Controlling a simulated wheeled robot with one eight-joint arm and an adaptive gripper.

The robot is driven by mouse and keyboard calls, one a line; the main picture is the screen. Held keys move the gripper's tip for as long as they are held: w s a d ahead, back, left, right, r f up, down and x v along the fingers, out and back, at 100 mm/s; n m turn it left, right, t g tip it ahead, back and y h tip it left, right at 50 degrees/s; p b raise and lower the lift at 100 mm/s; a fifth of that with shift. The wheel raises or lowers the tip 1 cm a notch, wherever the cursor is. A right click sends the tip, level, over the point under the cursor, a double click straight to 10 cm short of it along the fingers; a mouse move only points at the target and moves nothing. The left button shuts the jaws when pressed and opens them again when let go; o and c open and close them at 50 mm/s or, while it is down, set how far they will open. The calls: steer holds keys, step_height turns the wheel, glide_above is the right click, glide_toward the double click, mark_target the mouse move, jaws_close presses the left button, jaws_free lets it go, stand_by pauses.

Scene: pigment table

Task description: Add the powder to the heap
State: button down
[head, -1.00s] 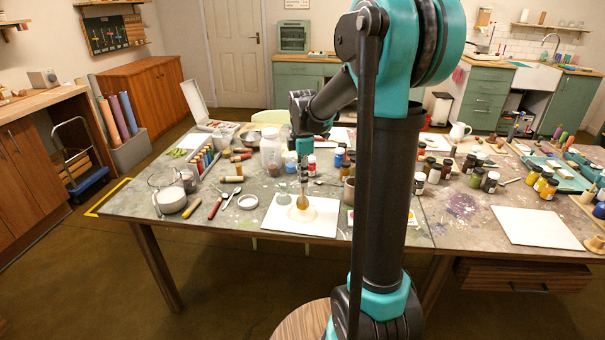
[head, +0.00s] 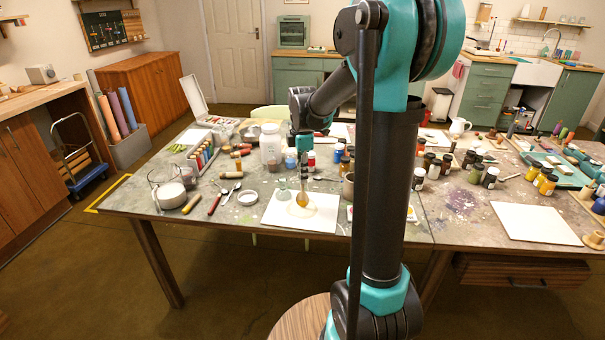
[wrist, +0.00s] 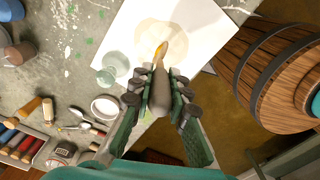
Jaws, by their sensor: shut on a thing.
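My gripper (wrist: 160,88) is shut on the grey handle of a spoon-like tool (wrist: 159,68). The tool's golden, ochre-coloured end (wrist: 161,49) points down over a white sheet. In the head view this end (head: 302,199) hangs low above the sheet (head: 325,222). A pale cream, flat heap (wrist: 150,36) lies on the sheet, just beyond the tool's end in the wrist view. Whether the golden end touches the heap, and how much powder it carries, I cannot tell.
A greenish glass vessel (wrist: 115,64) stands beside the sheet's edge, close to my gripper. A white round lid (wrist: 105,106) and spoons (wrist: 85,128) lie nearby. Several bottles and jars crowd the table behind.

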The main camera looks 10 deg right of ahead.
steer(key=shift+f, duration=0.4)
stand_by(1.2)
steer(key=shift+r, duration=3.5)
